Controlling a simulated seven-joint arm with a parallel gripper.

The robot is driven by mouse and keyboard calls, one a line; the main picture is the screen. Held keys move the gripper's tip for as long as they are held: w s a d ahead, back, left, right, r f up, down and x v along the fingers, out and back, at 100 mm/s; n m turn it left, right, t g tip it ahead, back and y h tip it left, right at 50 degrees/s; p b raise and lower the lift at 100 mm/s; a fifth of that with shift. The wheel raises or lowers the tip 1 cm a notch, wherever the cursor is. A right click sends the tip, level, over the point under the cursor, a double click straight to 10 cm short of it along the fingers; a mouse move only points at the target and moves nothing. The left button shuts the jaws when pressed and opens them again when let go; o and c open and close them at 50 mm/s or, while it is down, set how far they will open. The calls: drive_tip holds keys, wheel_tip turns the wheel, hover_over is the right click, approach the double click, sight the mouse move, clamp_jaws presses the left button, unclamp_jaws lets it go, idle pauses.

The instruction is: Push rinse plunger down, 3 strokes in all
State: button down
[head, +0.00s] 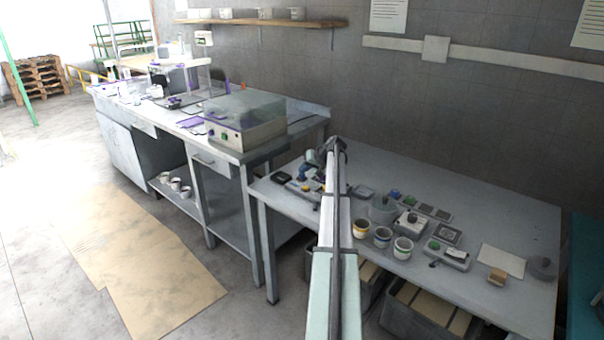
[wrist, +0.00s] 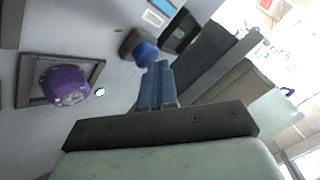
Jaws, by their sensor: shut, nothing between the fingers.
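In the wrist view my gripper (wrist: 157,68) is shut and empty, its two bluish fingers pressed together. A blue round knob (wrist: 145,53) on a dark base shows just beyond the fingertips. I cannot tell whether they touch. It may be the rinse plunger, but no readable label confirms this. A purple knob (wrist: 65,86) sits in a dark square frame to the left, with a small green dot beside it. In the head view a small blue part (head: 303,172) shows on the table, left of my arm.
The grey table (head: 520,205) holds several cups (head: 403,248), small control boxes (head: 446,254), a grey round pot (head: 382,210) and a paper sheet (head: 502,261) right of my arm. A clear-lidded machine (head: 245,122) stands on the bench to the left.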

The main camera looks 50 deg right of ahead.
drive_tip(key=shift+r, duration=1.15)
drive_tip(key=shift+r, duration=2.5)
idle(0.5)
wheel_tip(320, 180, up, 4)
drive_tip(key=shift+f, duration=0.1)
drive_tip(key=shift+f, duration=0.2)
idle(0.3)
hover_over(304, 174)
drive_tip(key=shift+s+f, duration=0.1)
drive_tip(key=shift+f, duration=4.15)
